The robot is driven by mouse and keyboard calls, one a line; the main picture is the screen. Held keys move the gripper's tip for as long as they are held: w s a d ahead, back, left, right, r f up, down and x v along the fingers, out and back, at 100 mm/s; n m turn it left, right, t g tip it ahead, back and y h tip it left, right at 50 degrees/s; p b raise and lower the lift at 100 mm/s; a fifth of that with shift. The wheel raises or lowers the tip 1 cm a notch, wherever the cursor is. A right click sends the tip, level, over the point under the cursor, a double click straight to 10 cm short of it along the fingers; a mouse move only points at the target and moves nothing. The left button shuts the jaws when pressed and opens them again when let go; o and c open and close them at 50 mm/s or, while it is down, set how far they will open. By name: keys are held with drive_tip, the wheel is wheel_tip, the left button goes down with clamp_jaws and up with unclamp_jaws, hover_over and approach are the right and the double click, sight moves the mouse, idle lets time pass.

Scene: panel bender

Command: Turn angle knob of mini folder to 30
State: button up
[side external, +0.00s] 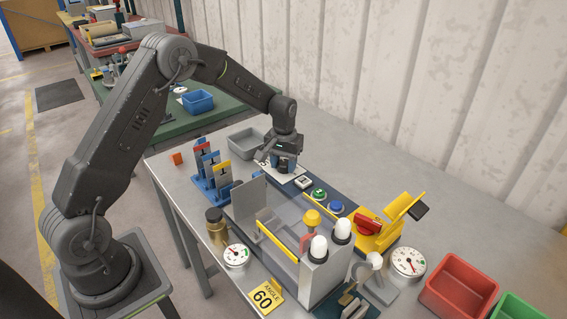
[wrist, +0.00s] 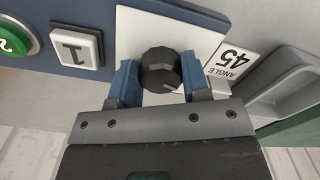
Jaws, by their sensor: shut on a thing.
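The angle knob (wrist: 159,70) is a dark, faceted knob on a pale plate (wrist: 135,30) in the wrist view. My gripper (wrist: 158,80) has its blue fingers on either side of the knob and is shut on it. A white label reading "ANGLE 45" (wrist: 231,62) lies beside the plate, to the right of the knob. In the side external view my gripper (side external: 283,167) is low over the pale plate at the back of the mini folder (side external: 290,225). The knob is hidden there, and its pointer setting cannot be read.
A white button marked 1 (wrist: 75,47) and a green button marked 2 (wrist: 15,40) sit left of the knob. A grey bin (side external: 245,143) stands close to my gripper. A corrugated wall (side external: 440,90) rises behind.

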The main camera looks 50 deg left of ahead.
sight(284, 163)
drive_tip(key=shift+n, duration=0.5)
drive_tip(key=o, duration=0.9)
drive_tip(key=shift+o, duration=0.2)
wheel_tip(284, 163, up, 14)
